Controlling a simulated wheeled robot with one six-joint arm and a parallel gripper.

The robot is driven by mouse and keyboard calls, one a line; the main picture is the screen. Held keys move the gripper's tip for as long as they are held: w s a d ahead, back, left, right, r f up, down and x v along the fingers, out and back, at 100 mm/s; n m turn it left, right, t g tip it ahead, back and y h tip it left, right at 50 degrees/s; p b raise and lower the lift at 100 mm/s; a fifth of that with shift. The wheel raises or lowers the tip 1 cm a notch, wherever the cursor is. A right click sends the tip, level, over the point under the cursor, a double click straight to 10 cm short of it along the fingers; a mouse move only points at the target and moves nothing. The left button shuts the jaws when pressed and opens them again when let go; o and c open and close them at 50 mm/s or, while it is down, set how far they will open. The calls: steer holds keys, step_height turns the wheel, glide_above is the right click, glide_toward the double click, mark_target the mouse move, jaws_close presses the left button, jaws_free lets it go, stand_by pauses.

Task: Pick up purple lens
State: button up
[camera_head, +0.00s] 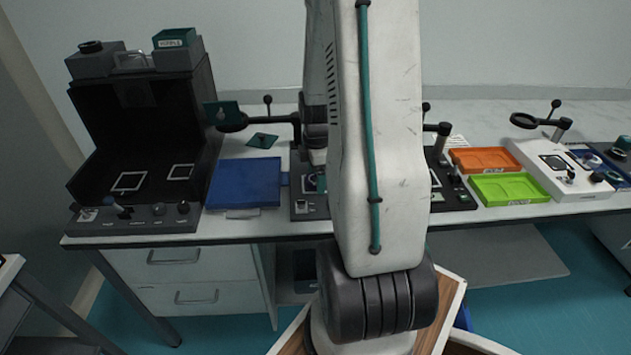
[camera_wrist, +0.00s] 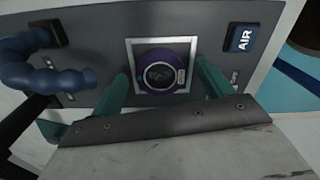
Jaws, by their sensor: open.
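The purple lens (camera_wrist: 160,75) is a round purple ring with a dark centre and a small white label. In the wrist view it sits inside a white square outline on a dark grey panel (camera_wrist: 100,22). My gripper (camera_wrist: 161,72) is open, with one teal finger on the left and one on the right of the lens. Clear gaps show between the fingers and the lens in this view. In the head view my arm covers the middle of the bench, and I cannot make out the lens there.
A blue button marked AIR (camera_wrist: 242,38) and a blue coiled part (camera_wrist: 40,70) flank the lens. On the bench stand a black booth (camera_head: 140,120), a blue tray (camera_head: 243,184), a magnifier (camera_head: 232,121), an orange tray (camera_head: 485,160) and a green tray (camera_head: 508,188).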

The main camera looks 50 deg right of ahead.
steer(key=c, duration=1.1)
steer(key=shift+r, duration=0.1)
